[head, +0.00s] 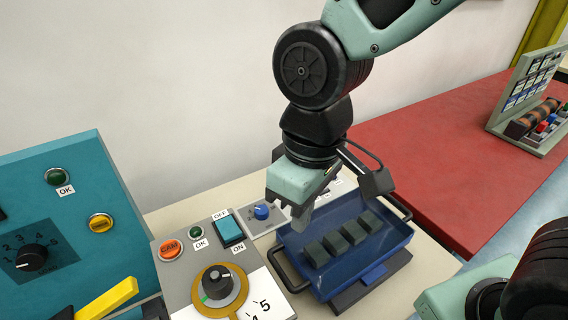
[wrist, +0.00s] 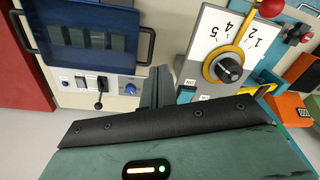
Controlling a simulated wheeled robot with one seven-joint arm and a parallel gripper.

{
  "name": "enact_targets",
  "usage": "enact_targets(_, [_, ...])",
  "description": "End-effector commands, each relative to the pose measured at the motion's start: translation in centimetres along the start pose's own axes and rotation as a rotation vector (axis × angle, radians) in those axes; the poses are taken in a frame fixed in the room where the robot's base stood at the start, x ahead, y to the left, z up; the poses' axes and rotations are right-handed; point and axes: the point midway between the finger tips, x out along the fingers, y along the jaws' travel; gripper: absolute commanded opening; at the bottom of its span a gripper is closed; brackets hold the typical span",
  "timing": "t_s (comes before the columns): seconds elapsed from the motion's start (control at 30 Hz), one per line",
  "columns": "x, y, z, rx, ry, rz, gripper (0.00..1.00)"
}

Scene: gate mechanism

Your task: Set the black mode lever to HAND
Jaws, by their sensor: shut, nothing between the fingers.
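The black mode lever (wrist: 99,94) shows in the wrist view on a pale panel, between a small switch plate and a blue knob (wrist: 130,89). Its label is too small to read, so I cannot tell which position it is in. In the head view the lever is hidden behind my gripper. My gripper (head: 301,222) is shut and empty, pointing down over the panel near the blue tray. In the wrist view my gripper's fingers (wrist: 156,76) are together, to the right of the lever and blue knob and apart from the lever.
A blue tray (head: 390,252) holding several dark blocks sits right beside my gripper. Left of it is a grey box with a cyan OFF/ON rocker (head: 230,231), an orange button (head: 169,250) and a black dial (head: 217,281). A red table (head: 440,150) stands behind.

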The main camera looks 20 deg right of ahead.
Motion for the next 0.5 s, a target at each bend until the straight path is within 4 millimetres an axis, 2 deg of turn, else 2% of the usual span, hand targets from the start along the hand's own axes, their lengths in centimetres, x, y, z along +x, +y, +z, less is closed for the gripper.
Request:
enact_targets(0.03, [0.2,0.9,-2.9,0.009,-0.001,-0.013,0.0])
enact_targets(0.17, [0.7,4.2,-10.1,0.023,0.0,-0.033,0.0])
enact_targets(0.2, [1.1,5.5,-12.2,0.03,0.001,-0.037,0.0])
enact_targets(0.3, [2.2,9.4,-17.0,0.055,0.006,-0.043,0.0])
enact_targets(0.37, [3.2,12.1,-19.5,0.072,0.008,-0.043,0.0])
enact_targets(0.5, [6.1,19.1,-24.1,0.124,0.009,-0.035,0.0])
